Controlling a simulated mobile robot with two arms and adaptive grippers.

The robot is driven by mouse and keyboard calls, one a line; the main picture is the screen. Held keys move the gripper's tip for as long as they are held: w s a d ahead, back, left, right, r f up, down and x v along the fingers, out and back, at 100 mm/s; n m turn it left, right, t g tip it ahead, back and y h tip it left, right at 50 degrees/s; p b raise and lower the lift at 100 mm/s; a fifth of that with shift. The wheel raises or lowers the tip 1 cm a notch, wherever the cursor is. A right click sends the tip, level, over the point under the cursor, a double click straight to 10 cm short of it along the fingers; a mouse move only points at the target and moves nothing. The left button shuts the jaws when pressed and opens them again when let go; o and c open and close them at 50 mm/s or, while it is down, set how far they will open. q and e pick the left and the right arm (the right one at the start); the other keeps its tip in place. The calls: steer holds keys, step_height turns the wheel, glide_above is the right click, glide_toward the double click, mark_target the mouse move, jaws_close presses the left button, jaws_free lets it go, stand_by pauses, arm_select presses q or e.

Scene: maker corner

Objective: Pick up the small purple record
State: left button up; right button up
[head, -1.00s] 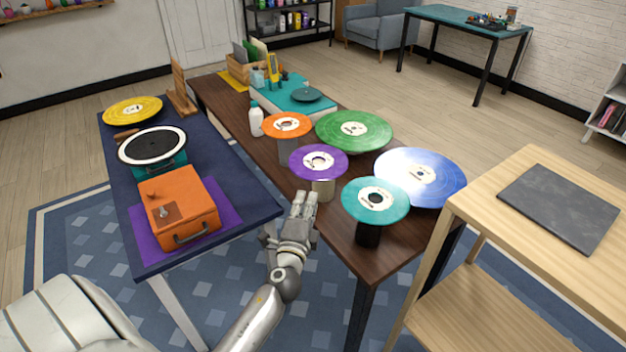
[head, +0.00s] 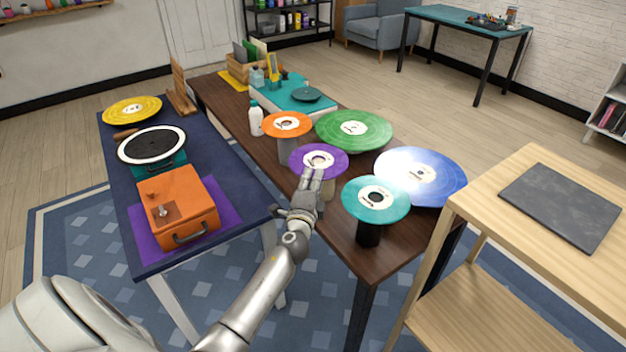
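The small purple record (head: 332,153) has a pale label and lies flat on a short pale stand (head: 329,188) on the dark brown table. My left gripper (head: 314,175) is at the record's near edge in the head view, and its fingers overlap the record's lower part in the picture. I cannot tell whether the fingers touch the record or whether they are apart. My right gripper is not in view.
A teal record (head: 358,207) on a black stand is close on the right. An orange record (head: 287,124), a green record (head: 375,132) and a blue record (head: 440,178) are around it. An orange case (head: 185,200) sits on the navy table (head: 235,187).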

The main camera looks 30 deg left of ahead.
arm_select(q)
steer(key=shift+c, duration=0.3)
jaws_close()
step_height(320, 180, up, 3)
steer(key=p, duration=0.2)
steer(key=shift+f+p, duration=0.1)
steer(key=shift+p, duration=0.2)
steer(key=s+d+r+p, duration=0.2)
steer(key=s, duration=0.4)
steer(key=s+d+r+p, duration=0.1)
steer(key=s+d+r, duration=0.1)
steer(key=s, duration=0.5)
steer(key=shift+d+r+p, duration=0.35)
steer(key=shift+d+p, duration=0.05)
steer(key=shift+d, duration=0.3)
